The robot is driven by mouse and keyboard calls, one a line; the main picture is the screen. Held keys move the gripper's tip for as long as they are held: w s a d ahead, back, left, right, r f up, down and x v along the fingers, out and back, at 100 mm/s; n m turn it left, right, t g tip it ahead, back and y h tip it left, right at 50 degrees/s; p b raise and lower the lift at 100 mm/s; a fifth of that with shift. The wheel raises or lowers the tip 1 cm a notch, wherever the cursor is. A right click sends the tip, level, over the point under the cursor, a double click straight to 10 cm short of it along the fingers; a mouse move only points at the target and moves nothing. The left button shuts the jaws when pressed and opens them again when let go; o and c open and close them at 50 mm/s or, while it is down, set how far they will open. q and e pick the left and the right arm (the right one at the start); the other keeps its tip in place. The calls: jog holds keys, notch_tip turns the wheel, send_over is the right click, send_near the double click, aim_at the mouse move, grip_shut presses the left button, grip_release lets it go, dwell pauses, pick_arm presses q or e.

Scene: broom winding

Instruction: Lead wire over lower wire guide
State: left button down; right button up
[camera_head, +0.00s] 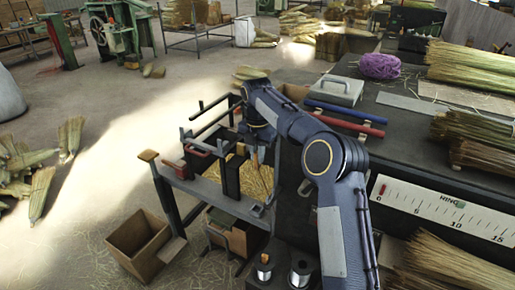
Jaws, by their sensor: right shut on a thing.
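My right arm reaches from the bottom right to the winding stand. My right gripper (259,153) points down over the stand, beside its dark uprights, and is small and partly hidden by my wrist. It is shut on the wire, but the wire is too thin to make out. The winding stand (212,192) has a grey bench, dark posts, bars and a red-handled part (197,150). I cannot single out the lower wire guide. Two wire spools (264,267) (300,272) stand at the bottom, next to my arm. My left gripper is not in view.
A dark table at the right carries straw bundles (470,70), a purple bundle (380,66), a grey lidded box (334,90) and red and blue bars (347,123). An open cardboard box (138,247) stands on the floor.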

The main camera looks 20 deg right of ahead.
notch_tip(320, 180, down, 14)
jog(key=b, duration=0.5)
jog(key=shift+r, duration=0.15)
dwell(0.6)
